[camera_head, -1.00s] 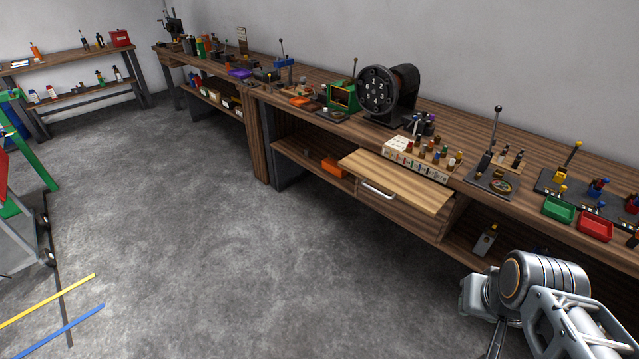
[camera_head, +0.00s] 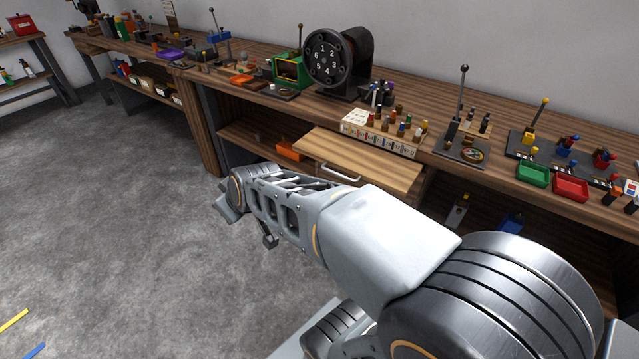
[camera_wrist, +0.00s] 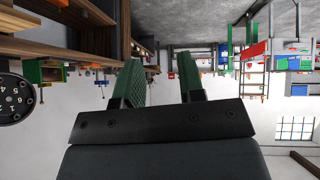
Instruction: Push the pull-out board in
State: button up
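The pull-out board (camera_head: 365,158) is a flat, light wooden panel. My gripper (camera_wrist: 161,75) shows in the wrist view, which is upside down. Its two green-padded fingers are apart with nothing between them. I cannot make out the gripper in the head view, nor the board for sure in the wrist view, so their distance is unclear.
On the bench (camera_head: 416,100) above the board stand a block of coloured pegs (camera_head: 385,133) and a black numbered dial (camera_head: 328,58). A green tray (camera_head: 533,174) and a red tray (camera_head: 571,188) lie to the right. Grey floor (camera_head: 120,215) is clear at left.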

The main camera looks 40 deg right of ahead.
jog(key=w+d+f+n+t+h+b, duration=0.1)
jog(key=w+d+f+t+h+b, duration=0.25)
jog(key=w+d+f+b, duration=0.35)
jog(key=g+h+b, duration=0.7)
jog(key=h+b, duration=0.8)
jog(key=h, duration=0.1)
send_near(338, 175)
jog(key=shift+m+h, duration=0.25)
jog(key=shift+m, duration=0.15)
jog(key=shift+w+f+b+x, duration=0.15)
jog(key=shift+b+x, duration=0.35)
jog(key=shift+x, duration=1.25)
jog(key=shift+f+b+x, duration=0.1)
jog(key=shift+b+x, duration=0.45)
jog(key=shift+x, duration=1.2)
jog(key=shift+w+f+b+x, duration=0.15)
jog(key=shift+b+x, duration=0.35)
jog(key=shift+x, duration=1.25)
jog(key=shift+s, duration=0.1)
grip_shut()
